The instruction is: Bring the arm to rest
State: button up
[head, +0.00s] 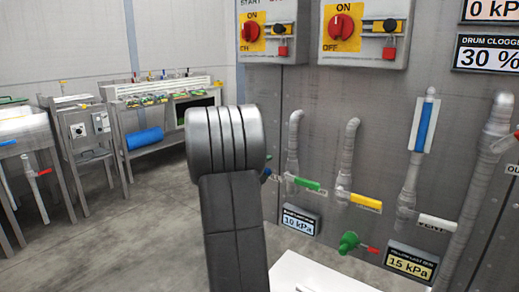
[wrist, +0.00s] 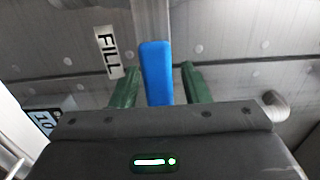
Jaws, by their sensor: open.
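In the wrist view my gripper (wrist: 159,70) is open, with its two green fingers apart. A blue handle (wrist: 156,72) stands between the fingers, with a visible gap on each side; I cannot tell how far it is from them in depth. A FILL label (wrist: 108,52) is on the grey panel to the left of the handle. A small blue piece (head: 265,175) shows just right of the arm.
The panel on the right carries a green handle (head: 307,184), a yellow handle (head: 366,202), a white handle (head: 437,222) and a green valve with a red lever (head: 349,243). Pipes stand out from it. Open floor (head: 140,240) lies left of my arm; steel benches (head: 165,115) stand behind.

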jog(key=shift+s+a, duration=0.1)
jog(key=p+v, duration=0.2)
jog(key=v, duration=1.2)
jog(key=w+d+r+n, duration=0.1)
jog(key=w+d, duration=0.7)
jog(key=w, duration=0.3)
jog(key=shift+w+d, duration=0.15)
jog(key=shift+w, duration=0.1)
jog(key=shift+r+n, duration=0.1)
jog(key=shift+n, duration=0.2)
